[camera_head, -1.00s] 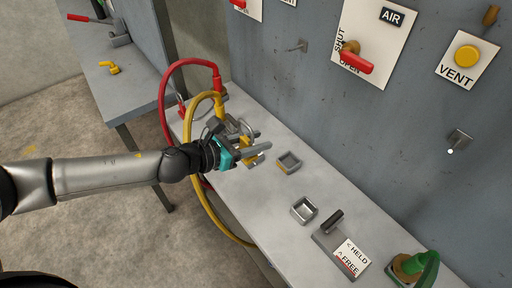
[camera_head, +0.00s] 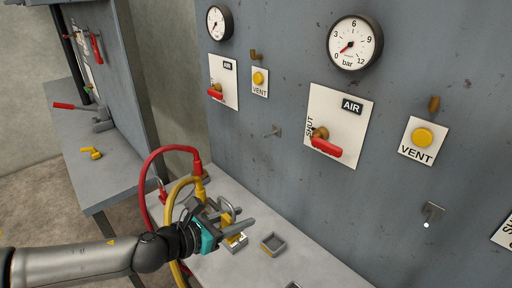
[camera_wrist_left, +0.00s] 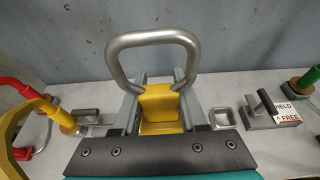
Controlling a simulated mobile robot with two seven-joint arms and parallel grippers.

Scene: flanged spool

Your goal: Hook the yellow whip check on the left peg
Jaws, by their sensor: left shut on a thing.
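The yellow whip check (camera_wrist_left: 160,105) is a yellow block with a rounded steel loop standing up from it. My left gripper (camera_wrist_left: 160,118) is shut on the yellow block, with one finger on each side. In the head view the left gripper (camera_head: 236,228) is low over the bench, and the whip check (camera_head: 235,240) is partly hidden by its fingers. The left peg (camera_head: 273,132) is a short metal pin on the grey panel, above and right of the gripper. It is bare and apart from the whip check. My right gripper is not in view.
Red (camera_head: 148,190) and yellow (camera_head: 172,196) hoses arch beside the gripper. A square metal holder (camera_head: 273,244) sits to its right on the bench. Another peg (camera_head: 432,210) is farther right. Red-handled valves (camera_head: 326,147) and gauges (camera_head: 354,43) line the panel.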

